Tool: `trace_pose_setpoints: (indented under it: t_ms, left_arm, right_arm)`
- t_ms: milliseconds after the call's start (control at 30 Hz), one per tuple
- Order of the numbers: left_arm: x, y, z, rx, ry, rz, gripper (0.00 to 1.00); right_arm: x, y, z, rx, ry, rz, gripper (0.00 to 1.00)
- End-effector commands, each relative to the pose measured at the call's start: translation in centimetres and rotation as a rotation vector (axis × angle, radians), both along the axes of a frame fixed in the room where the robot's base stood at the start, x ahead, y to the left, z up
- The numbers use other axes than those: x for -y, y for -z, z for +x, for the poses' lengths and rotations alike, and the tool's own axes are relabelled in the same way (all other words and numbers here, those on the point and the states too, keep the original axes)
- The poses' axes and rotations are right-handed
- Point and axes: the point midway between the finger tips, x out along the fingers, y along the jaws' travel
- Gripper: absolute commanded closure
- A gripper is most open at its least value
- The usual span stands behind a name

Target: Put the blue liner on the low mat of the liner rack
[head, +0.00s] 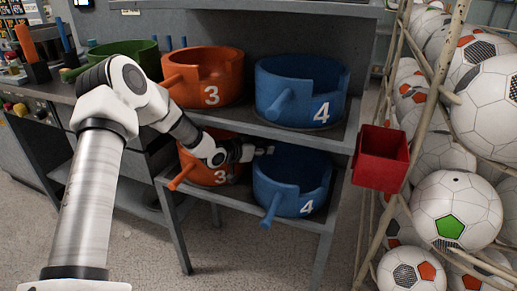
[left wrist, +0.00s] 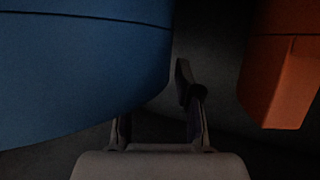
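A blue liner (head: 293,184) marked 4, with a short stub handle, sits on the lower shelf of the rack, beside an orange liner. I cannot see the mat under it. My left gripper (head: 262,151) is at its upper left rim. In the left wrist view the blue liner (left wrist: 80,75) fills the left side and hides one finger. The other finger of my left gripper (left wrist: 160,100) shows close along the blue edge, leaning inward. Whether the fingers press on the wall cannot be told. My right gripper is out of view.
The rack's upper shelf (head: 262,124) holds another blue liner (head: 300,92) marked 4 and an orange one (head: 203,77) marked 3. The lower orange liner (head: 207,160) is close to my left wrist. A red box (head: 381,157) and a ball cage stand right.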

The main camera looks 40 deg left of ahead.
Motion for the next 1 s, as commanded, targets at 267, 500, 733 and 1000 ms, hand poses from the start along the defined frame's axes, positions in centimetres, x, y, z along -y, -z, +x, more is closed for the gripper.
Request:
trace_pose_setpoints:
  t_ms: [267,500,733,1000]
  left_arm:
    - [-1.1,-2.6,-4.5,0.002,-0.007,-0.011,0.67]
    - [-2.0,-4.8,-9.4,0.002,-0.006,-0.010,0.67]
    - [-2.1,-4.7,-11.0,0.001,0.001,-0.001,0.67]
    - [-2.1,-4.4,-11.0,-0.003,0.002,0.000,0.67]
  right_arm:
    - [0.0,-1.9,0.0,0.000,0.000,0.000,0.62]
    - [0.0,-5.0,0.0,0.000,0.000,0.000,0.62]
    - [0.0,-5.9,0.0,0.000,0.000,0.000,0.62]
    - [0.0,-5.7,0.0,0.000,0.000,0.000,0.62]
